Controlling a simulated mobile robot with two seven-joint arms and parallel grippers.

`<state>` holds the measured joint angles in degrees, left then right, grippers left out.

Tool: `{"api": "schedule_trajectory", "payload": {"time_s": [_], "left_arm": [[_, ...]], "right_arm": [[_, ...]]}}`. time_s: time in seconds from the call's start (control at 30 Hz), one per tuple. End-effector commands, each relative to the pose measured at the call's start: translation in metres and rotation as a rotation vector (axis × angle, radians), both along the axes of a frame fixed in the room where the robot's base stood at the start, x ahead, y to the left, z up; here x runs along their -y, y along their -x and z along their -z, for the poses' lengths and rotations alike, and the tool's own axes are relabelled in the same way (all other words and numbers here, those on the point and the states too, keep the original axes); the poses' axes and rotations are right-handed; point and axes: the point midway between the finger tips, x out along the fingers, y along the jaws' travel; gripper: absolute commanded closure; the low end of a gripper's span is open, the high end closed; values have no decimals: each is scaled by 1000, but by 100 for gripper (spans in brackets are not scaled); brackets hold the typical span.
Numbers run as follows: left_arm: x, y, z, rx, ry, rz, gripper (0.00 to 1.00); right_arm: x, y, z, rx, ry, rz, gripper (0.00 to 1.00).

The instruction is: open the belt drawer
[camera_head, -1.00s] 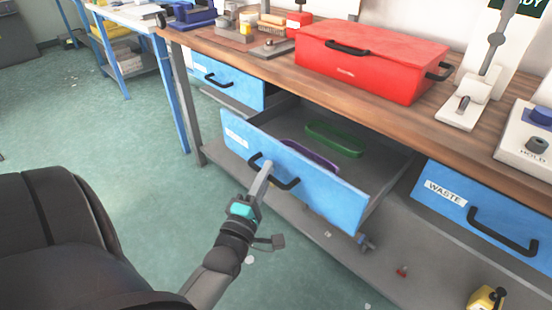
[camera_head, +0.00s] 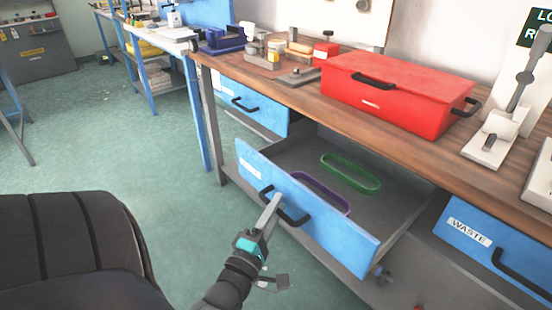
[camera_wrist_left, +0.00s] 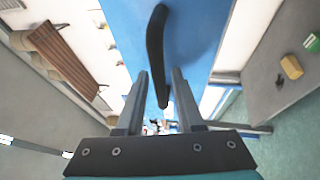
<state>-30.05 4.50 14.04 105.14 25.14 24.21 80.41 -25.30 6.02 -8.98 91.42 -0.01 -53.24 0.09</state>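The belt drawer (camera_head: 335,228) has a blue front with a small white label and stands pulled out from under the bench. Inside lie a green belt loop (camera_head: 366,183) and a purple belt loop (camera_head: 343,205). Its black handle (camera_head: 293,218) also shows in the left wrist view (camera_wrist_left: 155,45). My left gripper (camera_head: 274,203) is at the handle. In the left wrist view its two fingers (camera_wrist_left: 162,95) stand apart, one on each side of the handle, with narrow gaps visible. Contact with the handle is not clear. My right gripper is out of view.
A red toolbox (camera_head: 395,95) sits on the wooden bench top. A blue drawer (camera_head: 250,100) is at the left and a WASTE drawer (camera_head: 495,250) at the right, both shut.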

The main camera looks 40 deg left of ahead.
Motion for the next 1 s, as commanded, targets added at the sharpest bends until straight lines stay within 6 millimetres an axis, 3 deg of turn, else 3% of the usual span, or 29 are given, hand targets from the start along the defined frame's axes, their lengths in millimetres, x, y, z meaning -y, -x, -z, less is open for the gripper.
{"api": "schedule_trajectory", "payload": {"time_s": [0.1,0.47,0.67,1.0], "left_arm": [[0,0,0,0,0,0,53],[3,9,2,-4,1,1,53],[14,42,8,-8,1,1,53],[38,114,22,-5,1,0,53]], "right_arm": [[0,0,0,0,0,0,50],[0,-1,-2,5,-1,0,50],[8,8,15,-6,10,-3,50],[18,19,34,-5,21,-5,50]]}}
